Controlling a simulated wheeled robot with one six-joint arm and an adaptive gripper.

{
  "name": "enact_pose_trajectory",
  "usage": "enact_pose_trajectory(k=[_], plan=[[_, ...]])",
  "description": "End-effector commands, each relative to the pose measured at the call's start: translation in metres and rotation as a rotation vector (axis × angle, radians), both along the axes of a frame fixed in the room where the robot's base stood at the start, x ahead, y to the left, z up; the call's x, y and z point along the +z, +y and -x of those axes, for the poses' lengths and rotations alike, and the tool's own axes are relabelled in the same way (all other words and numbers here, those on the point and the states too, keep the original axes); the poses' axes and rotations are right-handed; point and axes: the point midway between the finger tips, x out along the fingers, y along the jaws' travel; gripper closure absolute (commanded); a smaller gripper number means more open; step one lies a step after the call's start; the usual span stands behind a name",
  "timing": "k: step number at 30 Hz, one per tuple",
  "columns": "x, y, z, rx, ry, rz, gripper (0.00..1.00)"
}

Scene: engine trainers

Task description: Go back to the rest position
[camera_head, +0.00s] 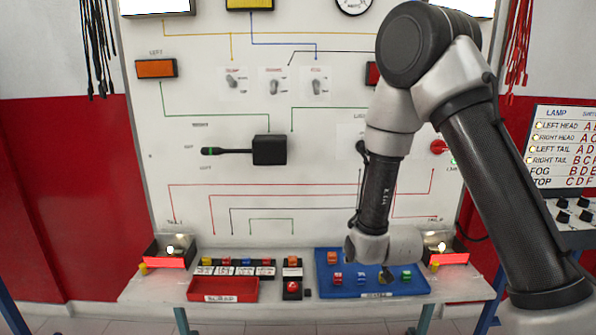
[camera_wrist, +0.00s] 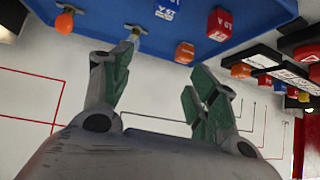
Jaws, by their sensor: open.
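My gripper (camera_wrist: 155,78) is open, with two green-padded fingers apart and nothing between them. In the wrist view the blue tray (camera_wrist: 110,12) lies beyond the fingertips. A small clear bulb (camera_wrist: 133,36) in the tray appears close to the left finger; I cannot tell whether they touch. An orange bulb (camera_wrist: 64,23) sits to its left.
A red scrap tray (camera_head: 222,290) and a fuse row stand left. The trainer panel (camera_head: 215,130) rises behind; lamp boxes (camera_head: 170,250) flank the bench.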

Motion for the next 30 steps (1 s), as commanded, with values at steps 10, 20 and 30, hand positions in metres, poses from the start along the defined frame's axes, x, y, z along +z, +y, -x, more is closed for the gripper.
enact_pose_trajectory(k=[10, 20, 30], plan=[[0.068, -0.048, 0.137, 0.098, 0.627, 0.061, 0.40], [0.193, -0.133, 0.260, 0.041, 0.783, 0.119, 0.40], [0.262, -0.169, 0.289, -0.089, 0.493, 0.069, 0.40]])
